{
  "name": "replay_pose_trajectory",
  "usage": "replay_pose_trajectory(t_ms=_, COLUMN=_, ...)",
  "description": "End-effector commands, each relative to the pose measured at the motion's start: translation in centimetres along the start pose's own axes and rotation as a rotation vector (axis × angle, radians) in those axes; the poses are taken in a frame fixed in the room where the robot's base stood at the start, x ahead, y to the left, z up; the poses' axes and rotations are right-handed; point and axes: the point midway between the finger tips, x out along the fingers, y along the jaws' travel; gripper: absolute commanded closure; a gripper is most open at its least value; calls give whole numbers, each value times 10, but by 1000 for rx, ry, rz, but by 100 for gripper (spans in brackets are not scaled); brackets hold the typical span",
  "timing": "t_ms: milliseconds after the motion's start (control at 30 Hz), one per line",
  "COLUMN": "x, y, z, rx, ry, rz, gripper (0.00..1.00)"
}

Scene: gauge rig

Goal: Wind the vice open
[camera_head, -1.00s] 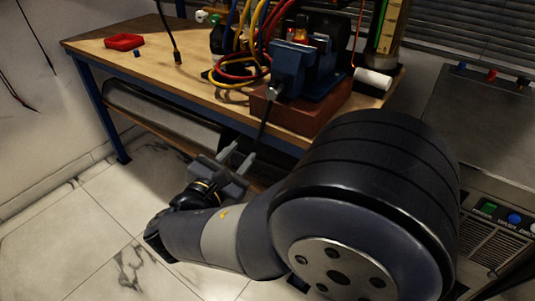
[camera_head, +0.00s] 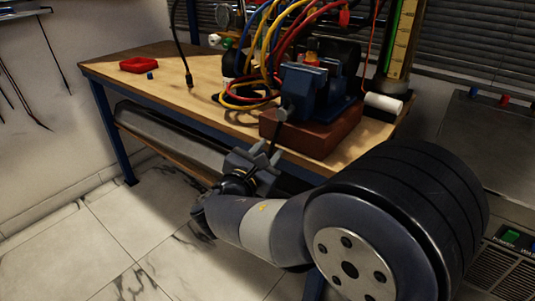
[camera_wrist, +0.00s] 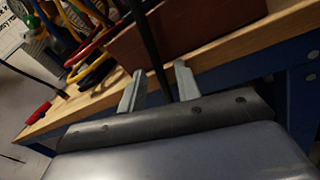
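The blue vice (camera_head: 302,92) stands on a reddish-brown block (camera_head: 318,135) at the front edge of the workbench. Its dark handle bar (camera_head: 277,133) hangs from the screw head and slants down past the bench edge; it also shows in the wrist view (camera_wrist: 148,40). My gripper (camera_head: 267,152) is at the lower part of the bar, in front of the bench. In the wrist view my gripper (camera_wrist: 160,68) is open, with the bar running between its two grey fingers and a gap on each side. The lower end of the bar is hidden behind the gripper body.
Yellow, red and blue cables (camera_head: 268,50) loop behind and left of the vice. A red tray (camera_head: 139,65) and a small blue piece lie on the workbench (camera_head: 190,100) at left. A white cylinder (camera_head: 383,103) lies right of the vice. Floor is clear at left.

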Motion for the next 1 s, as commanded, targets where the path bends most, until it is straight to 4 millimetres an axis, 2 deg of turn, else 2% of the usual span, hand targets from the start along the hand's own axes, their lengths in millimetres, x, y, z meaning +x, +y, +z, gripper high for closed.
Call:
replay_pose_trajectory(t_ms=267, x=2, y=0, z=0, rx=0, ry=0, rz=1, gripper=68)
replay_pose_trajectory(t_ms=667, x=1, y=0, z=0, rx=0, ry=0, rz=0, gripper=100)
replay_pose_trajectory(t_ms=1000, x=1, y=0, z=0, rx=0, ry=0, rz=0, gripper=100)
